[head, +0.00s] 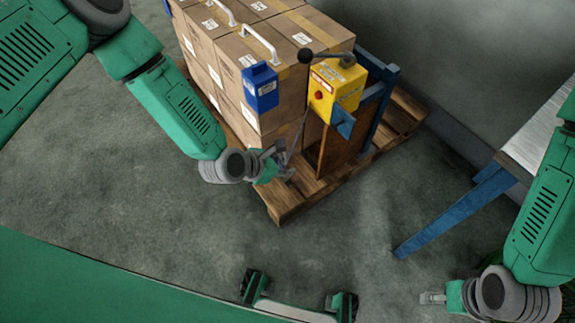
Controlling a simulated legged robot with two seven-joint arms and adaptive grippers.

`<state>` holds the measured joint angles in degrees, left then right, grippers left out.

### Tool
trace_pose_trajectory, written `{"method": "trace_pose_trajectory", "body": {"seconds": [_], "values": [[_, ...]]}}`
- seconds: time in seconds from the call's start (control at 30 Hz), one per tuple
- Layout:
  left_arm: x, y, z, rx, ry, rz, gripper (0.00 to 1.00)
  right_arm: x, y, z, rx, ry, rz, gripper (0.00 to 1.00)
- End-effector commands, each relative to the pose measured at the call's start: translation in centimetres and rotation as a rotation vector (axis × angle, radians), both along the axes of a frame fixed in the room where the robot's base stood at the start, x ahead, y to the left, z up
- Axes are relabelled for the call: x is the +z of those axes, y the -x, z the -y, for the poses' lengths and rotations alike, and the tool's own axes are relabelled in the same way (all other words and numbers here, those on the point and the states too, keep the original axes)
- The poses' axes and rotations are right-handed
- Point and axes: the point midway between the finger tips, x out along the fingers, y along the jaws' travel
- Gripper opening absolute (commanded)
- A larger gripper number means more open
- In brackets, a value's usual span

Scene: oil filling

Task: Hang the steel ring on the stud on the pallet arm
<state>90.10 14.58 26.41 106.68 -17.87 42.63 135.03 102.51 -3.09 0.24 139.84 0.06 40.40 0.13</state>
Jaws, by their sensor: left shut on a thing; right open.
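My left gripper (282,166) is shut on a thin grey piece (297,138) that slants up from its fingers. I take it to be the steel ring, seen nearly edge-on; its full outline cannot be made out. The gripper is low beside the boxes, over the pallet's near edge. A yellow box (338,85) with a red button stands to its upper right, with a dark lever on top and a blue arm-like piece (343,122) at its lower side. I cannot clearly make out the stud. My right gripper (432,298) is open and empty over the floor at lower right.
A blue box (260,87) is on the stack's near side. A blue-legged table (450,212) stands at the right. The grey floor (200,225) in front is clear.

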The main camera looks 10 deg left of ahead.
Motion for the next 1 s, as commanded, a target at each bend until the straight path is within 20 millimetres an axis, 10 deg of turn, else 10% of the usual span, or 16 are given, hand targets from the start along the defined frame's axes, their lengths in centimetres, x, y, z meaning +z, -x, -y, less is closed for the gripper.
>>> {"method": "trace_pose_trajectory", "body": {"seconds": [1.0], "values": [[0.2, 2.4, -1.8, -0.001, -0.002, -0.002, 0.00, 0.6, 0.0, 0.0, 0.001, -0.001, 0.000, 0.54]]}}
